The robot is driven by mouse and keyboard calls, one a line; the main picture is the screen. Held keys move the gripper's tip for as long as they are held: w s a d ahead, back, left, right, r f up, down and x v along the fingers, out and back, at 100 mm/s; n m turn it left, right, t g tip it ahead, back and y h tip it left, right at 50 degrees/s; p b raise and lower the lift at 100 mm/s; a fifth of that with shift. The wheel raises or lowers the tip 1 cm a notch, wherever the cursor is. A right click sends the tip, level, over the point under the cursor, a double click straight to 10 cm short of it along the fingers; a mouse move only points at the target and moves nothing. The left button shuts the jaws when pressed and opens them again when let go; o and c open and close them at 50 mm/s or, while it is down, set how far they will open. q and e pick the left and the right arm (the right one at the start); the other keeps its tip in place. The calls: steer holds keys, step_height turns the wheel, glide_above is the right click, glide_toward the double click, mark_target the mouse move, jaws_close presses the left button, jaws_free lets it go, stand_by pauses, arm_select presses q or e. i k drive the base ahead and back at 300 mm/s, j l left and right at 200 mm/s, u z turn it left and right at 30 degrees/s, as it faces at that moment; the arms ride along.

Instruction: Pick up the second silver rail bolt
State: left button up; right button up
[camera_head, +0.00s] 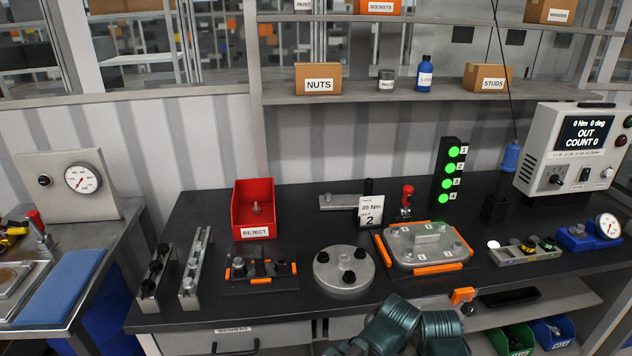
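A narrow metal rail (190,301) stands on the left part of the dark bench, holding several silver bolts in a line from back to front. One silver bolt (197,248) sits in the rear half of that line. The bolts are small and partly overlap, so their exact spacing is hard to tell. Neither of my grippers shows. Only teal links of my own arm are in view at the bottom centre, well to the right of the rail.
A parallel rail (149,302) with black bolts stands left. A red REJECT bin (253,222) with a silver bolt inside is behind right. A fixture (262,280), a round flange (344,282) and a covered housing (424,259) stand further right. Bare bench lies in front.

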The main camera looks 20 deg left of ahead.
mark_target(194, 263)
steer(key=u, duration=1.7)
